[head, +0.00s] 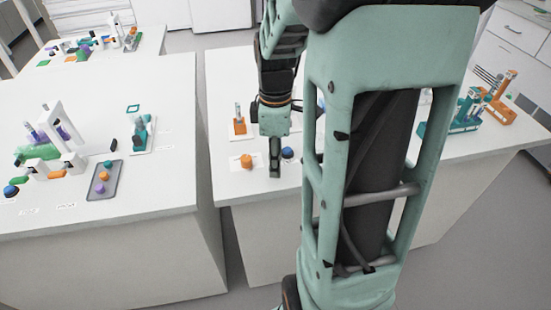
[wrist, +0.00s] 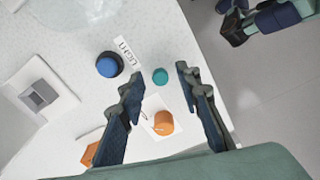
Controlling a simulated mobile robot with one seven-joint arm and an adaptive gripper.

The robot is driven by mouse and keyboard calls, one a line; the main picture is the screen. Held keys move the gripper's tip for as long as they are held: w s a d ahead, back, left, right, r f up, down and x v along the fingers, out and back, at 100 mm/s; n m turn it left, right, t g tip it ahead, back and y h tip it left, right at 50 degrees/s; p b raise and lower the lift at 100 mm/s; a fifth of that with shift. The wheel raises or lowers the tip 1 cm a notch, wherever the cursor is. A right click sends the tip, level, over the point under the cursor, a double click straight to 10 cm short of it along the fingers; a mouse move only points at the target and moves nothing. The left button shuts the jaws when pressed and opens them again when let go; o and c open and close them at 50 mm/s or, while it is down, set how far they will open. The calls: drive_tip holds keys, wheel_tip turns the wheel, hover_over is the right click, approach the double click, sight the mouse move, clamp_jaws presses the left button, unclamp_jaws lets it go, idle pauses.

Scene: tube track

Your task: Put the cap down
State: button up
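A small round teal cap (wrist: 160,76) shows in the wrist view between and just beyond my fingertips, over the white table. Clear gaps separate it from both fingers. My gripper (wrist: 158,82) is open and points down; in the head view my gripper (head: 275,174) is near the table's front edge. I cannot make out the teal cap in the head view; the gripper may hide it. An orange cylindrical piece (wrist: 163,122) stands on a white card, between the fingers lower in the wrist view; it also shows in the head view (head: 246,161), left of my gripper.
A blue-topped dark button (wrist: 108,65) sits beside a printed label (wrist: 126,54). A white card with a grey square (wrist: 40,95) lies at left. The table edge drops to the floor at right. An orange rack (head: 239,127) stands farther back; another table (head: 110,95) is left across a gap.

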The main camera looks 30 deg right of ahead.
drive_tip(key=shift+r, duration=0.1)
wheel_tip(320, 180, up, 12)
drive_tip(key=p, duration=0.1)
drive_tip(key=shift+p, duration=0.35)
drive_tip(key=shift+r, duration=0.1)
